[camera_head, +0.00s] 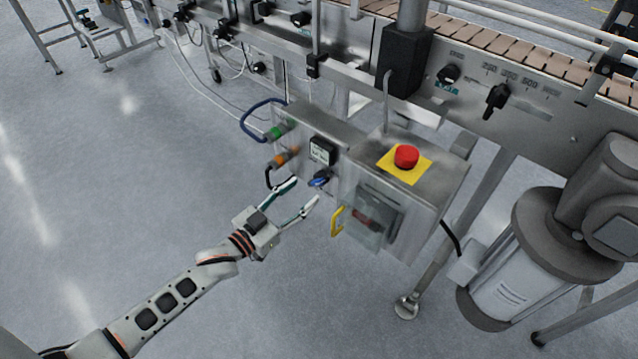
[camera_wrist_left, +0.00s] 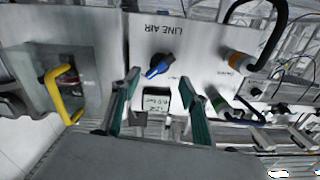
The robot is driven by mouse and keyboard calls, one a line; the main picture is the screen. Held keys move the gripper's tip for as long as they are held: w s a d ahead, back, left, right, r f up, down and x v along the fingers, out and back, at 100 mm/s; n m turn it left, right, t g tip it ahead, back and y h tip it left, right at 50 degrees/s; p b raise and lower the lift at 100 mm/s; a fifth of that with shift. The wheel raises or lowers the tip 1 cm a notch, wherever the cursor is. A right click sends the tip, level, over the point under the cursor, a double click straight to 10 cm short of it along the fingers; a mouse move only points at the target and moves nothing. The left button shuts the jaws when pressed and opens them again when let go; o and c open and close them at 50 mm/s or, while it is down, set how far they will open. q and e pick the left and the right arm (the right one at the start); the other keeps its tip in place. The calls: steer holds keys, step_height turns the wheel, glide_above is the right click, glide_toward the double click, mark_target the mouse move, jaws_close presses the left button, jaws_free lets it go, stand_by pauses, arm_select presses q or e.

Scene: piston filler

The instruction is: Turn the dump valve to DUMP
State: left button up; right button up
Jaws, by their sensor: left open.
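A black rotary knob with a blue marking (camera_head: 319,178) sits on the front of a steel control box, below a small gauge. In the left wrist view the knob (camera_wrist_left: 160,66) is under upside-down "LINE AIR" lettering, its blue end pointing down-left. No DUMP mark is readable. My left gripper (camera_head: 302,193) is open and empty, its fingers apart in front of the box. In the left wrist view the fingertips (camera_wrist_left: 161,78) are on either side of the knob's column, and I see no contact with it. My right gripper is out of view.
The box carries a small display (camera_head: 322,150), green (camera_head: 278,131) and orange (camera_head: 286,157) hose fittings, a red emergency button (camera_head: 406,156) and a clear cover with a yellow handle (camera_head: 337,221). A conveyor (camera_head: 520,70) runs behind. The floor at left is free.

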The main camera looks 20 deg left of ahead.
mark_target(314, 183)
arm_select(q)
steer(key=x, duration=0.3)
steer(key=b+x, duration=0.1)
steer(key=shift+w+d+f, duration=0.15)
steer(key=shift+w+f, duration=0.1)
steer(key=shift+f, duration=0.05)
steer(key=shift+w+d+r, duration=0.2)
steer(key=shift+w, duration=0.35)
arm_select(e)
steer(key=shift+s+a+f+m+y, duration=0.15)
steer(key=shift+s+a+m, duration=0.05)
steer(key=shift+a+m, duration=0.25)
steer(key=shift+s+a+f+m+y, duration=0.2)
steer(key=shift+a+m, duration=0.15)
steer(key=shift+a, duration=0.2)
